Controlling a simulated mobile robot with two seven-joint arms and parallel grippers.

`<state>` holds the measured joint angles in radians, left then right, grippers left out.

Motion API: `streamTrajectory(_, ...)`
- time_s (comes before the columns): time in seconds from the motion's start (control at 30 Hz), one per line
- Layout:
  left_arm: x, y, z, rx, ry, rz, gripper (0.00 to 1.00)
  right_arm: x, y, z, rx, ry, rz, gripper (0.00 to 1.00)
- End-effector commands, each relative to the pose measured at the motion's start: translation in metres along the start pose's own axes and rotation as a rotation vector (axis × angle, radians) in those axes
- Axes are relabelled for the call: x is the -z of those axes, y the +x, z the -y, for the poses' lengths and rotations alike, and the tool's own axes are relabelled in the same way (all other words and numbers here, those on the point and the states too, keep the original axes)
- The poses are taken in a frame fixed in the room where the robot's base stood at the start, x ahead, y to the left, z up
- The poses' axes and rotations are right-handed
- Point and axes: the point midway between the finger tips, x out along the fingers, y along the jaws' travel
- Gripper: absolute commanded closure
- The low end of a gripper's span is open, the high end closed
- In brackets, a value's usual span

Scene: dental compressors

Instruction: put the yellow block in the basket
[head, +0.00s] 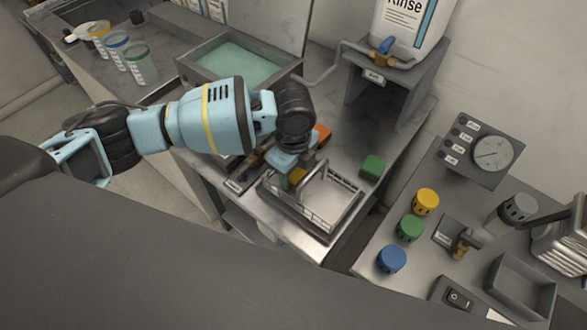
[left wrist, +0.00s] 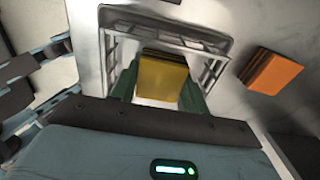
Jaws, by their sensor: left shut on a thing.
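The yellow block (head: 298,175) shows partly below my left gripper (head: 287,172) in the head view. In the left wrist view the yellow block (left wrist: 163,80) sits between the green-tipped fingers of my left gripper (left wrist: 160,92), which is shut on it. The wire basket (head: 325,204) stands on the metal counter, and the block is over its left end in the head view. The basket (left wrist: 205,42) also shows behind the block in the left wrist view. I cannot tell whether the block touches the basket floor. My right gripper is not in view.
A green block (head: 373,167) lies right of the basket, and an orange block (head: 322,134) lies behind it; the orange block (left wrist: 272,71) also shows in the left wrist view. A tray of greenish liquid (head: 232,62) and a rinse container on a stand (head: 394,75) are farther back.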

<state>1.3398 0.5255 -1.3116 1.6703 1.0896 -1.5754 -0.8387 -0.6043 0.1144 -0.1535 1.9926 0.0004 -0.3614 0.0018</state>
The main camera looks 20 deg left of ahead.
Motion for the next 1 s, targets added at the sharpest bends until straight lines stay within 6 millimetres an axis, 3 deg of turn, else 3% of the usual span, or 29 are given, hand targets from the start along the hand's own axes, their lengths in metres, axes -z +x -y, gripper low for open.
streamTrajectory(0.07, 0.000, 0.002, 0.000, 0.000, 0.000, -0.001, 0.82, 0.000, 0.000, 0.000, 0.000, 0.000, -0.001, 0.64)
streamTrajectory(0.1, 0.000, 0.002, 0.000, 0.000, 0.000, 0.000, 0.51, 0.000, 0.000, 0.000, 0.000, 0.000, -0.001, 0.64)
streamTrajectory(0.23, 0.000, 0.002, 0.000, 0.000, 0.000, 0.000, 0.34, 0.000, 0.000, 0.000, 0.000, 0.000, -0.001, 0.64)
streamTrajectory(0.63, 0.000, -0.005, 0.000, 0.001, 0.000, 0.000, 0.33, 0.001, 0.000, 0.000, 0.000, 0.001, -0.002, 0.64)
streamTrajectory(1.0, 0.000, -0.073, 0.001, 0.005, 0.000, 0.001, 0.33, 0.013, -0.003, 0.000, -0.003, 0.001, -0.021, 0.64)
